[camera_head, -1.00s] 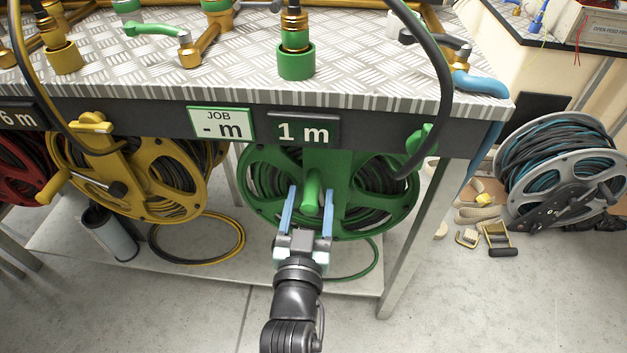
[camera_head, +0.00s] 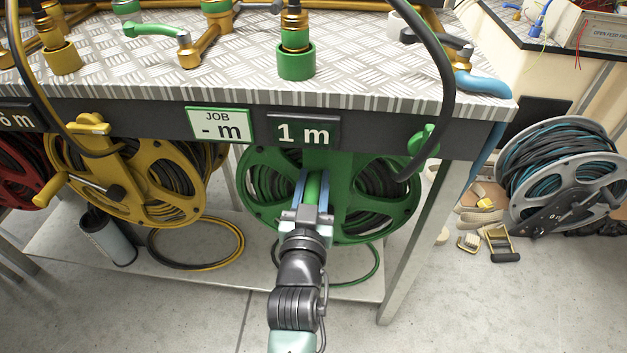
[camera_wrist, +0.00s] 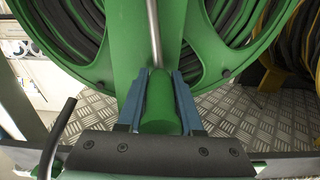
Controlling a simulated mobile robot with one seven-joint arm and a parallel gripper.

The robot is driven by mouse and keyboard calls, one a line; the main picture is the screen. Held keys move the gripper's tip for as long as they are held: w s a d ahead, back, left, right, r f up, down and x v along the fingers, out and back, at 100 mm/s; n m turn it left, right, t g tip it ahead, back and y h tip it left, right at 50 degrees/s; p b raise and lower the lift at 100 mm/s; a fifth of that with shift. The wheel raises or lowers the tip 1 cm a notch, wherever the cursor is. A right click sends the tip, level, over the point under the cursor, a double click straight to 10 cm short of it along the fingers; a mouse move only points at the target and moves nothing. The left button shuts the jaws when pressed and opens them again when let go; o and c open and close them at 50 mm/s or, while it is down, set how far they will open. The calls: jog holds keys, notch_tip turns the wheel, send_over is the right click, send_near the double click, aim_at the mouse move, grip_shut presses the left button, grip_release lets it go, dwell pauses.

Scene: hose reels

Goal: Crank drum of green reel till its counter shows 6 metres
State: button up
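The green reel (camera_head: 262,192) hangs under the bench, with black hose wound on its drum. It also shows in the wrist view (camera_wrist: 205,55). Its counter (camera_head: 303,131) reads 1 m. Its green crank handle (camera_head: 313,187) points toward me at the front of the drum; in the wrist view the handle (camera_wrist: 160,105) joins a thin metal crank rod (camera_wrist: 153,35). My gripper (camera_head: 313,188) has a blue finger on each side of the handle, closed against it. The fingers hide the handle's sides.
A job plate (camera_head: 219,125) left of the counter reads "- m". A yellow reel (camera_head: 130,185) and a red reel (camera_head: 20,172) hang to the left. A bench leg (camera_head: 425,235) and dark hose (camera_head: 447,70) are to the right. A grey reel (camera_head: 560,175) stands on the floor at right.

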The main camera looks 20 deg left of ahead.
grip_shut()
dwell(1.0)
